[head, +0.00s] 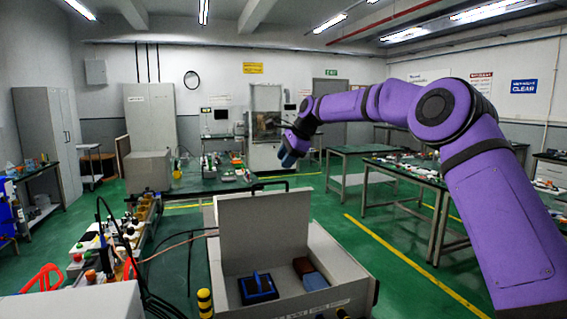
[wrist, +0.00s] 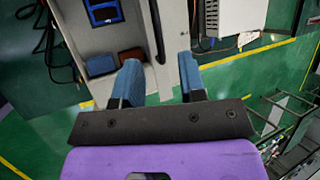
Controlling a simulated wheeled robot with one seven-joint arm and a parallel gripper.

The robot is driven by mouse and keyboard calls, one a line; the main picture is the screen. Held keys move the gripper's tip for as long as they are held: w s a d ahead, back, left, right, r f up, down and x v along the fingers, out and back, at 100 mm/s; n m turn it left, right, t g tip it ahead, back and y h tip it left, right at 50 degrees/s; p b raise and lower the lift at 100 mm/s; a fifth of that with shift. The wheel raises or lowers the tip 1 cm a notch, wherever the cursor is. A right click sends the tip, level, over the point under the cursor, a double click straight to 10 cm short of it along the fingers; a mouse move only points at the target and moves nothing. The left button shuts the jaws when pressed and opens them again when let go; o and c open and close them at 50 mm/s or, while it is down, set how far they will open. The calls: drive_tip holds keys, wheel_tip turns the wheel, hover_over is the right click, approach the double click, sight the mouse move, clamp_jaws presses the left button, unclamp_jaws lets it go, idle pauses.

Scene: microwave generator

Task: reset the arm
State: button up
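My purple arm reaches up from the right side of the head view and bends over to the left. My gripper (head: 288,155) hangs at its end, in the air above and behind the grey box (head: 345,262). In the wrist view my gripper (wrist: 160,66) shows two blue fingers well apart, with nothing between them. The grey box's lid (head: 262,226) stands raised. Inside the box are a dark tray with a blue rim and handle (head: 258,288), a brown block (head: 303,265) and a blue block (head: 315,281).
A cluttered bench (head: 100,245) with cables runs along the left. Green-topped tables (head: 415,172) stand at the right and a workbench (head: 205,183) stands behind the box. Open green floor (head: 400,262) lies right of the box.

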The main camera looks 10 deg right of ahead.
drive_tip(key=s+d+r+n+h, duration=0.1)
drive_tip(key=s+d+r+n, duration=0.2)
drive_tip(key=s, duration=0.7)
drive_tip(key=s+d+r+n+t+h, duration=0.1)
drive_tip(key=s+d+r+n+h, duration=0.15)
drive_tip(key=s, duration=0.65)
drive_tip(key=s+d+r+n+h, duration=0.1)
drive_tip(key=s+d+r+n, duration=0.15)
drive_tip(key=s, duration=0.75)
drive_tip(key=s+d+f+n, duration=0.2)
drive_tip(key=s+d+f, duration=0.1)
drive_tip(key=s, duration=0.6)
drive_tip(key=s+d+f+n, duration=0.2)
drive_tip(key=s+d+f, duration=0.1)
drive_tip(key=s, duration=0.7)
drive_tip(key=s+d+f+n, duration=0.2)
drive_tip(key=s+d+f, duration=0.1)
drive_tip(key=s, duration=0.6)
drive_tip(key=shift+s+d+f+n+t+h, duration=0.25)
drive_tip(key=shift+d+n+t+h, duration=0.2)
drive_tip(key=shift+d, duration=0.3)
